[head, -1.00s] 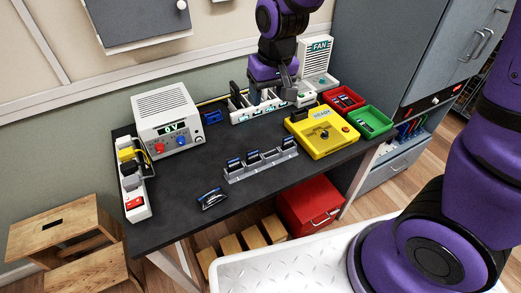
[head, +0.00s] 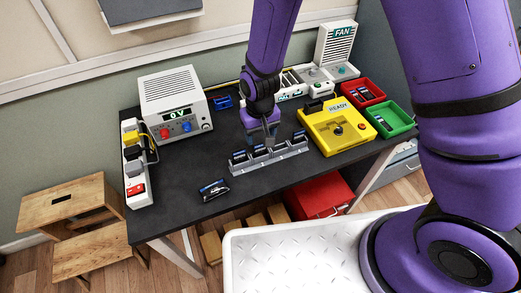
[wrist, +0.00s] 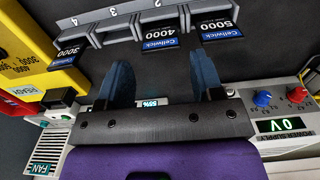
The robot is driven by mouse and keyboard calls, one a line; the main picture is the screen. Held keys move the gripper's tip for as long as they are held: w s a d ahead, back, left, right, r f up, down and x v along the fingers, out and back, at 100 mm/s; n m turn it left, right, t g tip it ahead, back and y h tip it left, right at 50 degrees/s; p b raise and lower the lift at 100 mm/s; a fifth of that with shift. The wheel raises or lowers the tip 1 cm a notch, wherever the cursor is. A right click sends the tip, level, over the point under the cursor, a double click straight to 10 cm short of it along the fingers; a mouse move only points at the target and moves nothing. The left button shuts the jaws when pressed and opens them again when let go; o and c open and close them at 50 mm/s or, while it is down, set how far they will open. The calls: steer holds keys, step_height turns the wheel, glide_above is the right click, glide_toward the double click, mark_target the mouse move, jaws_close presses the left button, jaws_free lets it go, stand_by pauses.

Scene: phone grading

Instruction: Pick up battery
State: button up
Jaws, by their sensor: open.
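The grey battery rack (head: 270,158) stands mid-table and holds several black-and-blue Cellwick batteries upright. In the wrist view its slots carry numbers, and batteries marked 3000 (wrist: 70,53), 4000 (wrist: 160,42) and 5000 (wrist: 217,32) show. My gripper (head: 271,138) is above the rack, pointing down. In the wrist view my gripper (wrist: 163,82) is open, with nothing between its two blue fingers. The 4000 battery lies beyond the fingertips, between them in the picture. In the head view my gripper partly hides the batteries behind it.
A power supply (head: 175,104) reading 0V is at the back left. A yellow READY box (head: 337,128), a red tray (head: 377,92) and a green tray (head: 404,119) are on the right. A dark flat item (head: 214,190) lies at the front. The table's left front is mostly clear.

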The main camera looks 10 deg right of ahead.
mark_target(260, 143)
steer(key=shift+f, duration=3.35)
steer(key=shift+c, duration=0.4)
steer(key=c, duration=0.6)
